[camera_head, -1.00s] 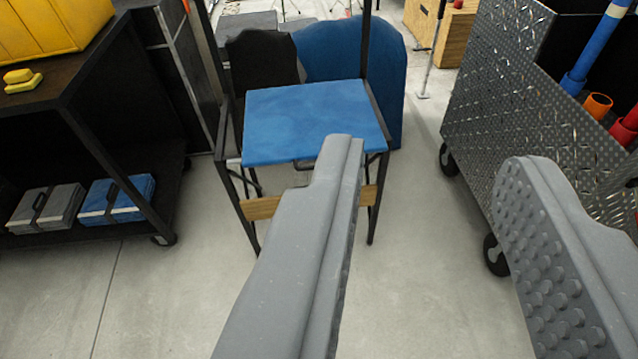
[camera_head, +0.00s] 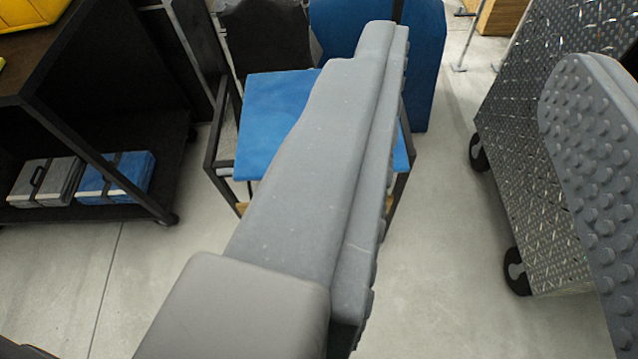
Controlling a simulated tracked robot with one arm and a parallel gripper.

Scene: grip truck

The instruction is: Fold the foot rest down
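A tall folding chair with a black metal frame and a blue seat (camera_head: 268,105) stands ahead at the middle. My gripper (camera_head: 475,45) is open, with its two grey fingers wide apart and nothing between them. The left finger covers the middle of the seat and most of the chair's front in the picture. I cannot tell if it touches the chair. A small piece of the wooden foot rest (camera_head: 241,208) shows at the lower left of the chair frame; the rest of it is hidden behind the left finger.
A black shelf cart (camera_head: 90,140) with a grey case (camera_head: 45,182) and a blue case (camera_head: 118,176) stands at left. A diamond-plate cart (camera_head: 540,170) on wheels stands at right. Black and blue panels (camera_head: 425,60) stand behind the chair.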

